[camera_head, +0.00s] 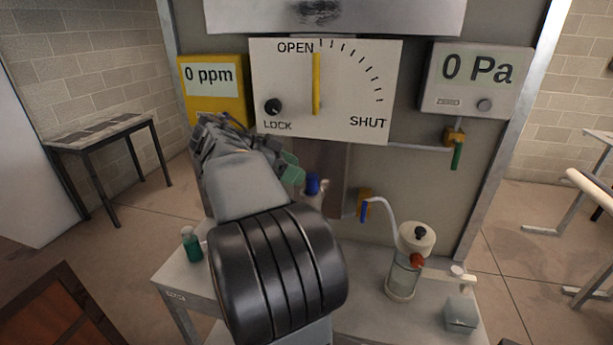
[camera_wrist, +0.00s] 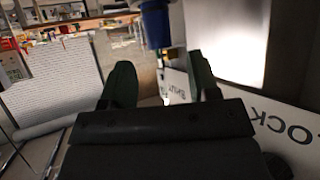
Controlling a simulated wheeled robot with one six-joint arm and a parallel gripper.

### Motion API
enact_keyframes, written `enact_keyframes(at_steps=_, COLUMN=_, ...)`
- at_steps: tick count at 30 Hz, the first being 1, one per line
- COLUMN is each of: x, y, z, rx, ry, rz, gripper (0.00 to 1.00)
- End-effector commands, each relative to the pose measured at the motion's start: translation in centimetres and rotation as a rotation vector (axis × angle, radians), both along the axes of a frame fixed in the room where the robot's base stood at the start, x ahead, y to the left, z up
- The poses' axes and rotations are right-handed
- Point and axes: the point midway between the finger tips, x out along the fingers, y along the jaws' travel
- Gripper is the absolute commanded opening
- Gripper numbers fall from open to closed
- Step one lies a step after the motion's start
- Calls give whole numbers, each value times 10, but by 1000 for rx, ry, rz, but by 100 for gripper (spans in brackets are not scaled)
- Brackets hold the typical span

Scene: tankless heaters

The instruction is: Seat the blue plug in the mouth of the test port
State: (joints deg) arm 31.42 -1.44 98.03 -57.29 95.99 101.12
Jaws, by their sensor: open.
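The blue plug (camera_head: 313,183) stands upright on top of a pale fitting (camera_head: 313,198) at the panel's foot, which may be the test port. I cannot tell how deep the plug sits, as the join is small. The plug also shows at the top of the wrist view (camera_wrist: 155,24), beyond my fingers. My gripper (camera_head: 291,168) is just left of the plug in the head view, apart from it. In the wrist view its two green fingers (camera_wrist: 161,82) are spread with nothing between them. My arm hides part of the bench and panel.
The dial panel (camera_head: 350,92) has its yellow lever (camera_head: 316,84) at OPEN. A pump bottle (camera_head: 405,275) with a white hose stands on the bench right of my arm. A blue-handled valve (camera_head: 365,209) is right of the plug. A green bottle (camera_head: 191,245) stands left.

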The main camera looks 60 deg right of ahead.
Motion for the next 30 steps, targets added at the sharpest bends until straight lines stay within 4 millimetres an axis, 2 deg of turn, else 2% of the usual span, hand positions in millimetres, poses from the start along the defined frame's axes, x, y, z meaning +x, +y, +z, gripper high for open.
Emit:
enact_keyframes(at_steps=3, x=14, y=15, z=12, rx=0, ry=-2, rz=4, gripper=55)
enact_keyframes(at_steps=10, x=33, y=35, z=29, rx=1, ry=0, rz=3, gripper=55)
enact_keyframes(at_steps=17, x=39, y=43, z=35, rx=2, ry=1, rz=0, gripper=55)
enact_keyframes(at_steps=20, x=41, y=46, z=31, rx=32, ry=10, rz=37, gripper=55)
enact_keyframes(at_steps=23, x=45, y=61, z=14, rx=159, ry=48, rz=194, gripper=55)
enact_keyframes(at_steps=25, x=51, y=81, z=-9, rx=303, ry=95, rz=390, gripper=55)
enact_keyframes(at_steps=29, x=58, y=136, z=-63, rx=588, ry=195, rz=867, gripper=55)
enact_keyframes(at_steps=30, x=59, y=155, z=-79, rx=657, ry=222, rz=1019, gripper=55)
